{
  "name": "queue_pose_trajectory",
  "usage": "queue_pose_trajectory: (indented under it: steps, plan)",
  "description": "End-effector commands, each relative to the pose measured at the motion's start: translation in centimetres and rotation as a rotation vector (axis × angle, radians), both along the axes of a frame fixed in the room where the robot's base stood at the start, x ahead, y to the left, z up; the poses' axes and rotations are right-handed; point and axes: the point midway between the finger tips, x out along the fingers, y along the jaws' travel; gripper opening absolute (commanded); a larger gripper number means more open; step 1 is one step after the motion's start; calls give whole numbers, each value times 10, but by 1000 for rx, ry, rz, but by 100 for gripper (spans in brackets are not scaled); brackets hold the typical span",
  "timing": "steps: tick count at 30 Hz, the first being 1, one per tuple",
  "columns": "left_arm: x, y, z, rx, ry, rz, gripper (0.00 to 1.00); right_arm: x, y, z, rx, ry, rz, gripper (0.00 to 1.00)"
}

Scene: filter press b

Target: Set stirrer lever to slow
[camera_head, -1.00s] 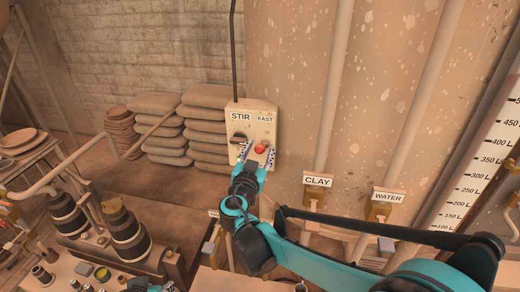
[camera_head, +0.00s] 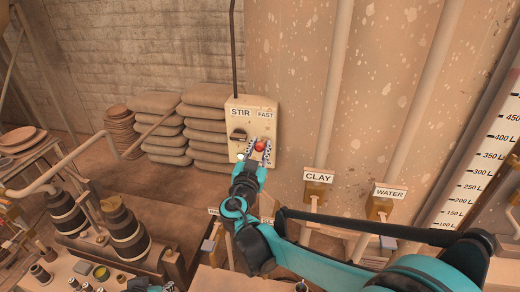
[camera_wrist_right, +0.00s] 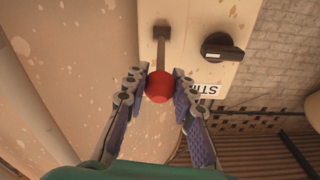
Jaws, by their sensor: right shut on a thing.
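The stirrer lever has a red ball knob (camera_head: 260,146) and stands on a cream control box (camera_head: 236,104), below its FAST label (camera_head: 265,115). In the right wrist view, the red knob (camera_wrist_right: 159,86) sits at the end of a brown stem (camera_wrist_right: 162,48). My right gripper (camera_head: 260,148) is shut on the red knob, with a finger on each side of it in the wrist view. The lower part of the box is partly hidden by the gripper. A small teal and dark part of my left gripper (camera_head: 148,286) shows at the bottom edge; its fingers are unclear.
A black rotary switch (camera_head: 238,137) under the STIR label (camera_head: 240,112) is left of the lever. Stacked sacks (camera_head: 205,125) stand left of the box. The large tank (camera_head: 300,70) is behind; CLAY (camera_head: 318,177) and WATER (camera_head: 389,193) valves are to the right.

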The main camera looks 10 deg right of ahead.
Motion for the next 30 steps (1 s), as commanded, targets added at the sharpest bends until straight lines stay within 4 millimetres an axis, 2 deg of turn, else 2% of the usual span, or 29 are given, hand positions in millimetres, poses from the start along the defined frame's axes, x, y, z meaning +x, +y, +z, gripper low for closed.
queue_pose_trajectory:
  steps: [1,8,10,21,30]
  plan:
    - [0,0,-13,0,0,0,34,-1,0,-9,-12,-23,-1,0]
    - [0,0,-49,0,0,0,34,-4,2,-26,-82,-185,-2,0]
    - [0,0,-57,0,0,0,34,-6,3,-29,-78,-181,1,0]
    - [0,0,-80,0,0,0,34,-4,2,-55,-74,-177,1,0]
    - [0,0,-91,0,0,0,34,0,0,-69,-72,-177,0,0]
